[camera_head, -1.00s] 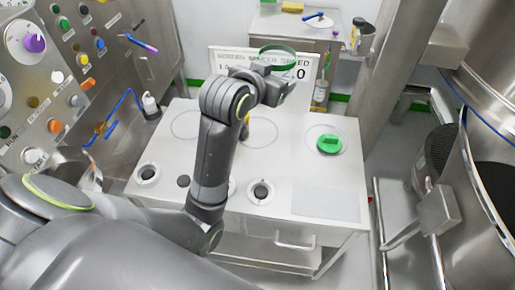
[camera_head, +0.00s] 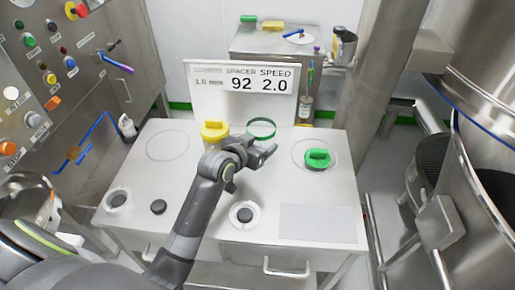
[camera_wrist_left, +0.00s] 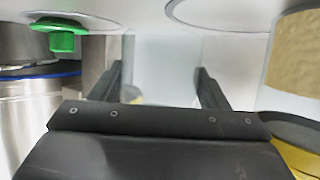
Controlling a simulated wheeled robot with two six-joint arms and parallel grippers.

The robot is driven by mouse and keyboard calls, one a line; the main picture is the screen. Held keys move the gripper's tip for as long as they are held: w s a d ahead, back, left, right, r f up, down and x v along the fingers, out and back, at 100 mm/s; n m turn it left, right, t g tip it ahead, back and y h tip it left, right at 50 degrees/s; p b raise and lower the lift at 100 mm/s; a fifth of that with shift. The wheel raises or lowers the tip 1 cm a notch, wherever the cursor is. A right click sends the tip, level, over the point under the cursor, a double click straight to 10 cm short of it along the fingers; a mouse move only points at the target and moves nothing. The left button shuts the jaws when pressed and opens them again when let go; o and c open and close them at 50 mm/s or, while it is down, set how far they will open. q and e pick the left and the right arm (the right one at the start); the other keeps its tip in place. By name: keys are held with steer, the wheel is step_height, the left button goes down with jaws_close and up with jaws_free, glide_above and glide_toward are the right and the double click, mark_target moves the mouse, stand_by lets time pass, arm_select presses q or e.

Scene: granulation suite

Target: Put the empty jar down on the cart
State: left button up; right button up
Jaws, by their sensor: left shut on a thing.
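The empty jar is clear with a green rim (camera_head: 262,137). It is upright over the back middle of the white cart (camera_head: 190,185), in front of the sign. My left gripper (camera_head: 264,150) is shut on it; in the left wrist view the see-through jar body (camera_wrist_left: 165,75) is between the two fingers. The arm hides the jar's lower part in the head view, so I cannot tell whether its base touches the cart top. A green lid (camera_head: 317,158) lies on the cart to the right. My right gripper is not in view.
A yellow-lidded jar (camera_head: 214,130) stands close to the left of the empty jar; its tan contents (camera_wrist_left: 296,50) show in the left wrist view. A display sign (camera_head: 242,82) stands behind. Dark round knobs and a grey pad (camera_head: 317,223) are at the cart's front.

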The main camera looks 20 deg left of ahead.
arm_select(q)
steer(key=shift+f, duration=0.9)
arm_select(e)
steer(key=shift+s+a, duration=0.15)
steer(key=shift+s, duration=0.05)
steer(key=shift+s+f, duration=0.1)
arm_select(q)
steer(key=shift+f, duration=0.15)
steer(key=o, duration=1.7)
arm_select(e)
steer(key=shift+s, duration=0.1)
